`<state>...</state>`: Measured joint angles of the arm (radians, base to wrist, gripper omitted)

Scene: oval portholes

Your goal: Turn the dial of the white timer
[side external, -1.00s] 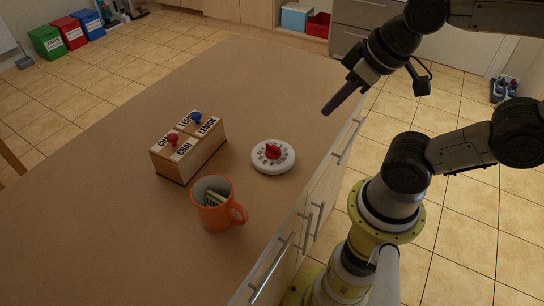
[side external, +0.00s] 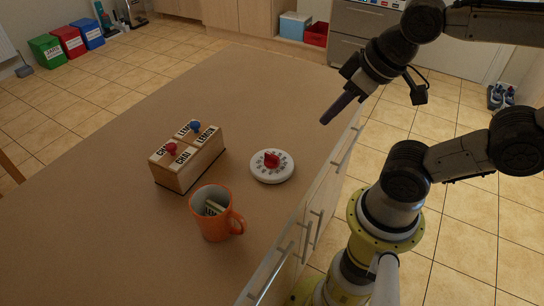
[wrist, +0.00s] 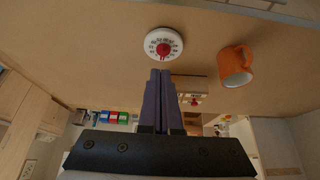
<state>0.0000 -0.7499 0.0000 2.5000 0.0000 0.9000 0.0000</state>
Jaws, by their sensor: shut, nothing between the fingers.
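The white timer (side external: 272,167) lies flat on the counter, a round white disc with dark markings around its rim. Its red dial (side external: 271,160) stands up from the middle. In the wrist view the timer (wrist: 153,43) shows beyond the fingertips, with its red dial (wrist: 163,49) in the centre. My gripper (side external: 325,121) is above the counter's right edge, up and to the right of the timer in the side view, and apart from it. Its two long dark fingers (wrist: 160,73) are together with nothing between them.
An orange mug (side external: 214,216) with packets inside stands in front of the timer, to its left. A wooden tea box (side external: 190,164) with a red and a blue knob stands left of the timer. The far part of the counter (side external: 255,95) is clear.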

